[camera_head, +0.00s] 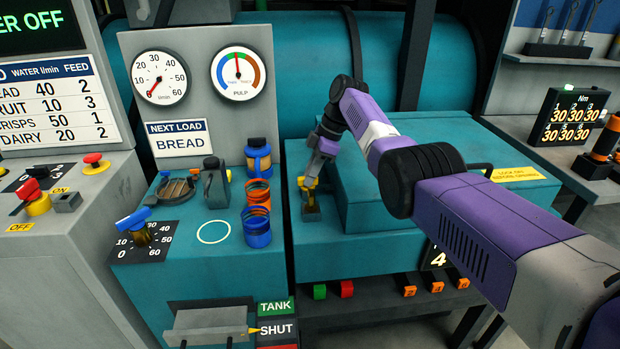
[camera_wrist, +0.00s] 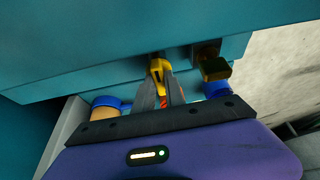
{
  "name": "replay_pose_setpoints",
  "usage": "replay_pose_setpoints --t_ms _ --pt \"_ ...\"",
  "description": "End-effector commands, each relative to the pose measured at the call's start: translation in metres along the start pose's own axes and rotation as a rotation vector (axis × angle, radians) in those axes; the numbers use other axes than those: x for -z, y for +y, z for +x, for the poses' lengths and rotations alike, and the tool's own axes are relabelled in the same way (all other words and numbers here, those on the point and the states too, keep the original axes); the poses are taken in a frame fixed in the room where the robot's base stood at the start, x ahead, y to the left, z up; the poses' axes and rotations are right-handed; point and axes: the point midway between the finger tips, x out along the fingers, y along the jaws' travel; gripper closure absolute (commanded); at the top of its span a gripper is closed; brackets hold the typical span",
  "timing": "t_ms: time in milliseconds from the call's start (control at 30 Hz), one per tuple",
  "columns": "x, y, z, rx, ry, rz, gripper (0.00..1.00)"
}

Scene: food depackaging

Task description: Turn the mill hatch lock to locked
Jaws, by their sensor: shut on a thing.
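The mill hatch lock shows in the head view as a small yellow handle (camera_head: 309,186) over a dark base (camera_head: 311,213), at the left front of the teal hatch box (camera_head: 385,210). My gripper (camera_head: 310,180) reaches down to it from above. In the wrist view the grey fingers (camera_wrist: 160,82) are closed on the yellow handle (camera_wrist: 157,64). A dark brass-coloured block (camera_wrist: 214,66) sits just right of the fingers, apart from them. My gripper hides part of the handle, and I cannot tell which position the lock is in.
A teal counter (camera_head: 190,280) to the left carries a blue-handled dial (camera_head: 137,228), orange and blue cups (camera_head: 257,228) and a dark jug (camera_head: 215,183). A yellow warning label (camera_head: 517,174) lies on the casing at right. Coloured buttons (camera_head: 346,289) line the front below.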

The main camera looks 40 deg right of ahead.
Motion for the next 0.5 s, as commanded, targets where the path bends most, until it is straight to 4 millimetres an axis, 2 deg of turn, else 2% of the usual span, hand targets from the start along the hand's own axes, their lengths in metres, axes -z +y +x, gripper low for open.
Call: replay_pose_setpoints --t_ms 267,300,367,500 --pt "-0.0001 -0.0006 0.0007 0.002 -0.002 -0.002 1.0" --pt "-0.0001 -0.0006 0.0007 0.002 -0.002 -0.002 0.78" --pt "0.0 -0.0005 0.0007 0.002 -0.002 -0.002 0.66" --pt "0.0 -0.0003 0.0005 0.001 -0.001 -0.001 0.64"
